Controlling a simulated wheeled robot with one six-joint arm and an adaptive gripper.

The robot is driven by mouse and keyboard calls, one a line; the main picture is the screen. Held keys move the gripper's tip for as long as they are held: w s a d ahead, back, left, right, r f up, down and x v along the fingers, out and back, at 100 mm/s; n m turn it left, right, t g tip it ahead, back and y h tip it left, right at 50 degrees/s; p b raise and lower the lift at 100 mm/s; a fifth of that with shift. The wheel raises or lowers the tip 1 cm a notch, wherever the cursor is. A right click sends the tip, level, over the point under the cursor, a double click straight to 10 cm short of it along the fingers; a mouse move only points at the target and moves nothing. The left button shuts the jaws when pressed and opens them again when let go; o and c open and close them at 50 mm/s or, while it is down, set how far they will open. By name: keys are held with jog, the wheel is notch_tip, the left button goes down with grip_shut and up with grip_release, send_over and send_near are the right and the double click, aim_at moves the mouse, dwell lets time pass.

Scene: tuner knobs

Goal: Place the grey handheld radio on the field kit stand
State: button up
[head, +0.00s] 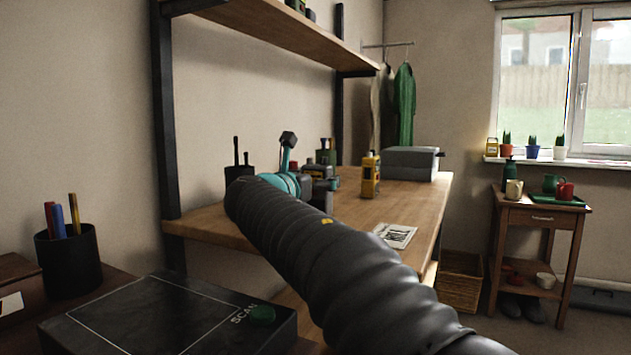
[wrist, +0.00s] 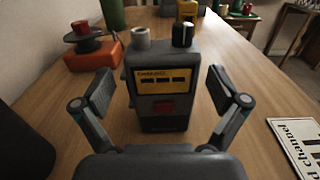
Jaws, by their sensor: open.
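The grey handheld radio (wrist: 158,85) stands upright on the wooden bench in the wrist view. It has a yellow display panel, a red button, a black knob on top and a light grey stub beside the knob. My gripper (wrist: 162,90) is open, with one finger on each side of the radio. Gaps show between the fingers and the radio's sides. I cannot tell which thing is the field kit stand.
On the bench (head: 345,228) are a yellow radio (head: 370,177), a grey box (head: 410,163) and a printed card (head: 395,236). An orange device with a dark disc (wrist: 92,56) stands left of the grey radio. A shelf (head: 270,30) hangs above. The bench's right side is mostly clear.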

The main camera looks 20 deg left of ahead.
jog(key=s, duration=0.3)
jog(key=s+a, duration=0.1)
jog(key=s, duration=0.6)
jog(key=shift+s+a, duration=0.35)
jog(key=shift+s, duration=0.3)
jog(key=shift+d, duration=0.15)
